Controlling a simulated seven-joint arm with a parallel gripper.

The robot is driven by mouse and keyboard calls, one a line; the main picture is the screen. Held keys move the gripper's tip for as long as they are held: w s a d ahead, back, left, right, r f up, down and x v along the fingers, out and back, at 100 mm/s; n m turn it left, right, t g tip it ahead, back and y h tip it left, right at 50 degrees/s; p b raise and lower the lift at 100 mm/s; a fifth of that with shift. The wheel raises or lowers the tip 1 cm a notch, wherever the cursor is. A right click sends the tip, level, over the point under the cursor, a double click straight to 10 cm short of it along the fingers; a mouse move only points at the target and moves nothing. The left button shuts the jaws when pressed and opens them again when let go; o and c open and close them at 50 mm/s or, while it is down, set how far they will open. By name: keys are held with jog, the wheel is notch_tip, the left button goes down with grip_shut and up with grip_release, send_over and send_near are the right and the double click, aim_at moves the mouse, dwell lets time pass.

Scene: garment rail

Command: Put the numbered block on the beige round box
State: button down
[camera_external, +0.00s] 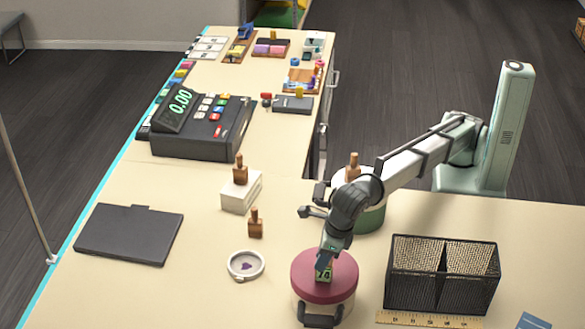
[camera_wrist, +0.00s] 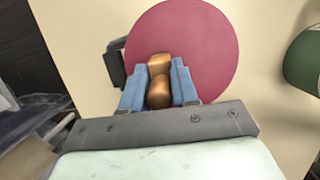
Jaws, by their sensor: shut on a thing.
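My gripper (camera_external: 328,257) points down over the round box with a dark red lid (camera_external: 341,288) and a beige side, near the front of the counter. In the wrist view brown wooden parts (camera_wrist: 159,82) show between my blue fingers (camera_wrist: 158,88). The red lid (camera_wrist: 190,40) fills the view behind them. The block is over the lid, but I cannot tell whether it touches it. The block's underside is hidden.
A black mesh basket (camera_external: 441,275) and a ruler (camera_external: 430,319) are right of the box. A green round box (camera_external: 371,218) stands behind, partly hidden by my arm. A white ring-shaped dish (camera_external: 246,265) and a wooden stamp (camera_external: 255,225) are left. The cash register (camera_external: 205,125) is farther back.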

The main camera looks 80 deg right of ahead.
jog(key=c, duration=0.9)
grip_release()
jog(key=shift+f, duration=0.1)
jog(key=shift+o, duration=0.2)
jog(key=v, duration=1.2)
jog(key=shift+w, duration=0.1)
